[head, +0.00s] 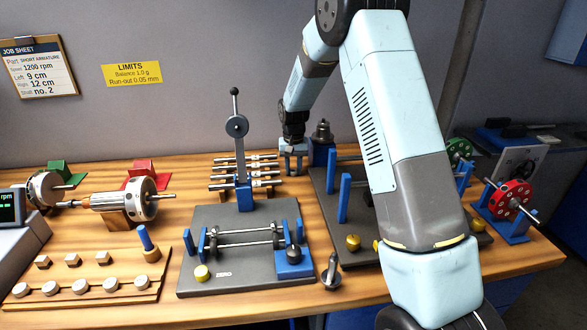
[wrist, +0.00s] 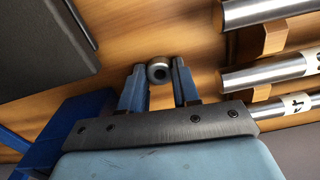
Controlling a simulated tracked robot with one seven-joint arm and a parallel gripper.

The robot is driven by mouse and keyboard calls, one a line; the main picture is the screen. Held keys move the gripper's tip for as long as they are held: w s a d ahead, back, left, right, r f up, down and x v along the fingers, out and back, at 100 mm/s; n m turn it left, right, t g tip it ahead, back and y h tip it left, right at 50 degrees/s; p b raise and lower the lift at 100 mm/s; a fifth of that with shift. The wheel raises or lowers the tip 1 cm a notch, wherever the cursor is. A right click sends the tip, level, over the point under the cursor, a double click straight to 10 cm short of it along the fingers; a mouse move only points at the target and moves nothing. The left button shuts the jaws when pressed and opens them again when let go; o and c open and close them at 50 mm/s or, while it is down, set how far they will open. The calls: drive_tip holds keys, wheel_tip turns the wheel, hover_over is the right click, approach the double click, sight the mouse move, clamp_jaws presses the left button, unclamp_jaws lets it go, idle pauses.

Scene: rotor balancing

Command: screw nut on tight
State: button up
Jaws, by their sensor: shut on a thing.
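My gripper (wrist: 158,66) is shut on a small grey metal ring, which looks like the nut (wrist: 158,62). The ring sits between the blue fingertips, and a dark hole shows in its middle. Wood table surface lies behind it. In the head view my gripper (head: 292,168) points down at the back of the table, just right of the racked shafts. The nut is too small to make out there. No threaded end meets the nut in the wrist view.
Several labelled metal shafts (head: 245,170) lie on a wooden rack left of my gripper; they also show in the wrist view (wrist: 265,75). A blue block with a dark metal piece (head: 322,140) stands close on the right. A grey balancing plate (head: 205,285) is nearer the front.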

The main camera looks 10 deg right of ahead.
drive_tip(key=shift+r, duration=2.5)
drive_tip(key=shift+c, duration=0.2)
